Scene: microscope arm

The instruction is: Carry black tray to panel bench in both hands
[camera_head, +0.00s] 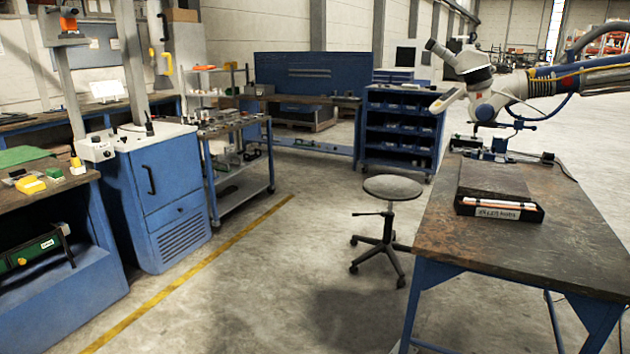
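A black tray (530,214) sits on the dark top of the workbench (440,240) at the right. Its front wall bears a white label with lettering too small to read surely, and pale copper-coloured strips lie along its front. A flat dark brown slab (493,179) lies at or behind the tray; I cannot tell whether it is part of it. Neither of my grippers is in view. No bench in view is clearly marked as the panel bench; a bench with a blue back panel (310,72) stands at the far wall.
A microscope (470,75) on an arm overhangs the right workbench. A round stool (392,187) stands on the floor left of it. A blue cabinet (165,195), a wheeled cart (240,170) and another bench (40,185) line the left.

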